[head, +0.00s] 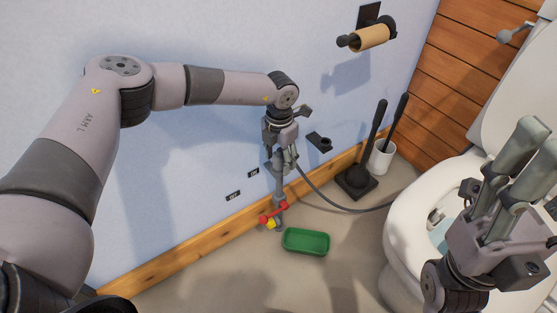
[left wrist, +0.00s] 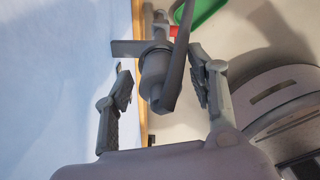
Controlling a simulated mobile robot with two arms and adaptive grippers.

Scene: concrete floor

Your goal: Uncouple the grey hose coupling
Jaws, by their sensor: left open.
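The grey hose coupling (left wrist: 153,68) sits on a grey pipe by the wall. In the left wrist view it stands between the two fingers of my left gripper (left wrist: 162,84), which is open around it, with gaps visible on both sides. In the head view my left gripper (head: 281,155) points down over the pipe (head: 279,186) and mostly hides the coupling. The grey hose (head: 327,200) leaves there and curves right across the floor. My right gripper (head: 520,165) is raised in front of the toilet; its finger opening is unclear.
A red-handled valve (head: 273,214) is low on the pipe. A green tray (head: 306,241) lies on the floor beside it. A brush stand (head: 357,183), a white brush holder (head: 382,157) and the toilet (head: 408,225) stand to the right. A paper-roll holder (head: 370,37) is on the wall.

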